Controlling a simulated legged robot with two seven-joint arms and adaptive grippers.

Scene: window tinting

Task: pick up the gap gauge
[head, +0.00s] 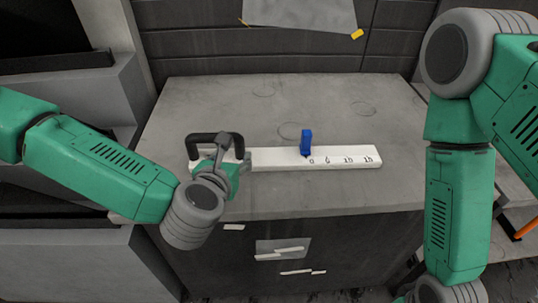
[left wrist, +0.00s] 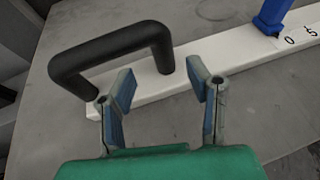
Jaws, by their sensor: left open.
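The gap gauge (head: 272,160) is a long white bar with a black arched handle (head: 203,138) at its left end. A blue slider (head: 306,143) stands upright on it by printed numbers. The gauge lies flat on the grey worktop. My left gripper (head: 228,150) is at the handle end, partly covering the bar. In the left wrist view my left gripper (left wrist: 162,84) is open and empty. Its fingers point toward the handle (left wrist: 112,52), with the handle's right leg appearing between the fingertips. I cannot tell whether they touch it. My right gripper is out of view.
The worktop (head: 250,105) is clear behind and in front of the gauge. Its cabinet front (head: 350,250) carries small pale strips. A grey sheet (head: 300,12) with yellow corners hangs on the back wall. Dark shelving stands at the left.

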